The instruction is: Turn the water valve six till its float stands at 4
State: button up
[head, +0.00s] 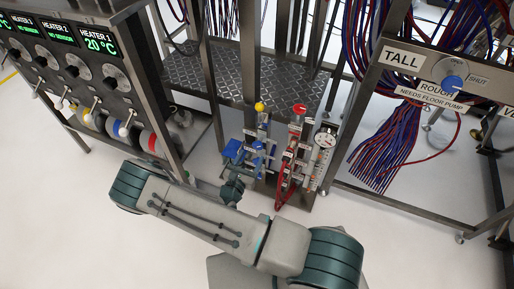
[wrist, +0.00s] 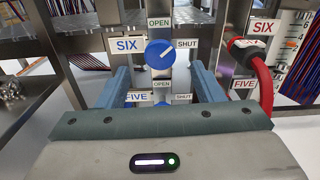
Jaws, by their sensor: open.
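The blue water valve six (wrist: 160,53) is a round knob on a metal post in the wrist view, beside a plate reading SIX. OPEN is marked above it and SHUT to its right; its white mark points up and right, between the two. My gripper (wrist: 160,71) is open, with one blue finger on each side below the knob; I cannot tell whether they touch it. In the head view my gripper (head: 246,152) is at the valve post.
Another blue knob, marked FIVE (wrist: 162,104), sits just below, partly hidden by my gripper. A red hose (wrist: 262,75) curves down at the right. In the head view, a yellow knob (head: 260,106) and red knob (head: 299,108) top the neighbouring posts. A heater cabinet (head: 75,75) stands left.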

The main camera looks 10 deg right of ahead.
aim_at(257, 147)
jog(key=b+x, duration=0.1)
jog(key=x, duration=0.6)
